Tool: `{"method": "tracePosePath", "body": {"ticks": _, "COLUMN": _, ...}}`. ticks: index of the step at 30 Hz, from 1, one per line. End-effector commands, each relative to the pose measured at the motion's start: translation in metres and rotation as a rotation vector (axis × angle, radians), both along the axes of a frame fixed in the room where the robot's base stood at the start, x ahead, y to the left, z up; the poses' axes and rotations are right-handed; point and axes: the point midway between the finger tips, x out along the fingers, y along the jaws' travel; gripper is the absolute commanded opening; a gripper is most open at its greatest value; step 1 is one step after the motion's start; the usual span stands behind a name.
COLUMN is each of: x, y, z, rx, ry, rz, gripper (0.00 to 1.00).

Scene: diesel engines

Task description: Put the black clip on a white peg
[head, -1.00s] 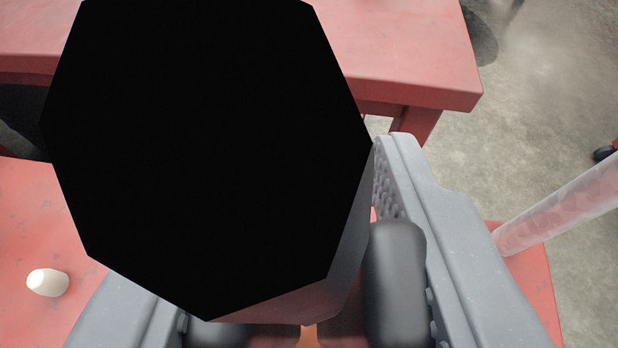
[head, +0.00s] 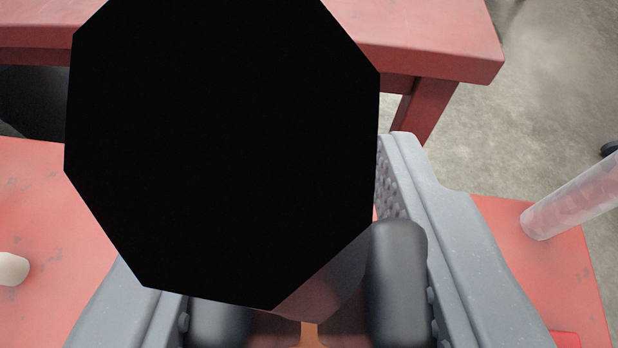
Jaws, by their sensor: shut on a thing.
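My gripper (head: 300,300) has grey fingers with dark pads, seen at the bottom of the head view. It is shut on a large black eight-sided thing, which I take to be the black clip (head: 220,150). Its flat face is fully black, and a glossy grey side runs down between the pads. It fills the middle of the view and hides most of the left finger and the area behind it. A white peg (head: 12,269) shows on a red surface at the left, cut by the picture edge. The clip is apart from it, to its right.
The red surface (head: 40,200) extends left and right below the gripper. A red table (head: 430,35) stands beyond, above a grey concrete floor (head: 520,130). A pale translucent tube (head: 575,205) slants in at the right. A dark gap lies between the red surfaces at left.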

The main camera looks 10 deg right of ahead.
Motion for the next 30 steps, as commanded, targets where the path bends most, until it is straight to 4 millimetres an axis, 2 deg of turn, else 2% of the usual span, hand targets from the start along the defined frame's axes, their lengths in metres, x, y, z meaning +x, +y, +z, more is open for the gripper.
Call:
{"method": "tracePosePath", "body": {"ticks": 1, "x": 0.0, "y": 0.0, "z": 0.001, "rx": 0.0, "ry": -0.002, "rz": 0.001, "gripper": 0.0}}
{"method": "tracePosePath", "body": {"ticks": 2, "x": 0.0, "y": 0.0, "z": 0.0, "rx": 0.0, "ry": -0.002, "rz": 0.001, "gripper": 0.35}}
{"method": "tracePosePath", "body": {"ticks": 4, "x": 0.0, "y": 0.001, "z": 0.0, "rx": 0.0, "ry": -0.002, "rz": 0.001, "gripper": 0.55}}
{"method": "tracePosePath", "body": {"ticks": 5, "x": 0.0, "y": 0.0, "z": 0.0, "rx": 0.0, "ry": -0.001, "rz": 0.001, "gripper": 0.58}}
{"method": "tracePosePath", "body": {"ticks": 17, "x": -0.005, "y": 0.001, "z": 0.003, "rx": 0.0, "ry": -0.001, "rz": 0.0, "gripper": 0.58}}
{"method": "tracePosePath", "body": {"ticks": 20, "x": -0.014, "y": 0.002, "z": 0.007, "rx": 0.001, "ry": 0.0, "rz": 0.001, "gripper": 0.58}}
{"method": "tracePosePath", "body": {"ticks": 30, "x": -0.063, "y": 0.009, "z": 0.028, "rx": 0.001, "ry": 0.001, "rz": 0.0, "gripper": 0.58}}
